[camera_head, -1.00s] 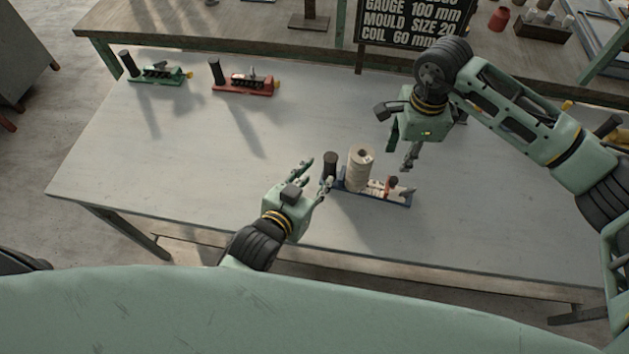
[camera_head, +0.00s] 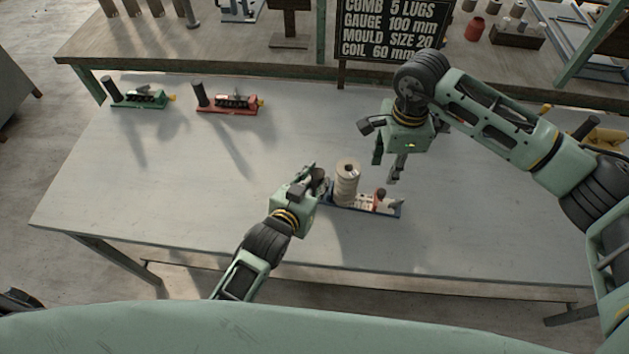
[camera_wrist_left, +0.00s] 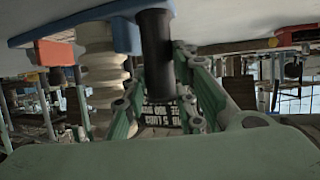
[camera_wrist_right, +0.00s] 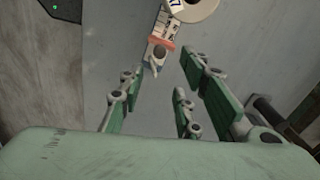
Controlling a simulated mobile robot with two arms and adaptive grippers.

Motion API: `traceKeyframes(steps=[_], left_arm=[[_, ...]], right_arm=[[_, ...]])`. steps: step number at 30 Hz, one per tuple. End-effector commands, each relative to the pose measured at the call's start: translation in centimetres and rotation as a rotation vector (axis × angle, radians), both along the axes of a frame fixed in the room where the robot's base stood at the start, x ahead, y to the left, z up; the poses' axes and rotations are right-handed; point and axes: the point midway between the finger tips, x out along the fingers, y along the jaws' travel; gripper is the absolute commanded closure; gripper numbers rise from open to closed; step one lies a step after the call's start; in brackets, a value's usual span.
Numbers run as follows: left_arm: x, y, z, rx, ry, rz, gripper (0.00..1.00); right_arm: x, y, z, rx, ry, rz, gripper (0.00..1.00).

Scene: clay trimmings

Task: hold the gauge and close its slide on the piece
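The blue gauge (camera_head: 398,212) lies on the near middle of the table. A ribbed beige piece (camera_head: 346,186) stands upright on it; it also shows in the left wrist view (camera_wrist_left: 100,62). The gauge's red slide (camera_head: 380,193) is right of the piece, apart from it; it also shows in the right wrist view (camera_wrist_right: 162,40). My left gripper (camera_head: 316,181) is at the gauge's left end, its fingers open on both sides of the black post (camera_wrist_left: 155,55); firm contact is not visible. My right gripper (camera_head: 387,162) is open and empty above the slide end.
A green gauge (camera_head: 140,99) and a red gauge (camera_head: 228,103) stand at the table's back left. The table's left and middle front are clear.

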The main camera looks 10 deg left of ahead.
Motion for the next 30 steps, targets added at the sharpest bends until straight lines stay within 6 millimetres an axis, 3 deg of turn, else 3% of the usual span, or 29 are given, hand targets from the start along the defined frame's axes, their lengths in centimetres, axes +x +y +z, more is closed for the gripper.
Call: traceKeyframes(steps=[7, 13, 22, 26, 30], left_arm=[[0.0, 0.0, 0.0, 0.000, 0.000, 0.000, 1.00], [0.0, 0.0, 0.0, -0.001, 0.000, 0.000, 1.00], [0.0, 0.0, 0.0, -0.002, 0.001, 0.001, 1.00], [0.0, 0.0, 0.0, -0.002, 0.001, 0.001, 1.00], [0.0, 0.1, 0.0, -0.002, 0.002, 0.002, 1.00]], right_arm=[[0.0, 0.0, 0.0, 0.000, 0.000, 0.000, 0.69], [0.0, 0.0, 0.0, 0.000, 0.000, 0.000, 0.70], [-0.2, -0.2, -0.2, 0.012, 0.005, -0.011, 0.96], [-1.2, -1.5, -1.2, 0.085, 0.025, -0.077, 1.00], [-2.7, -4.3, -2.3, 0.209, 0.038, -0.212, 1.00]])
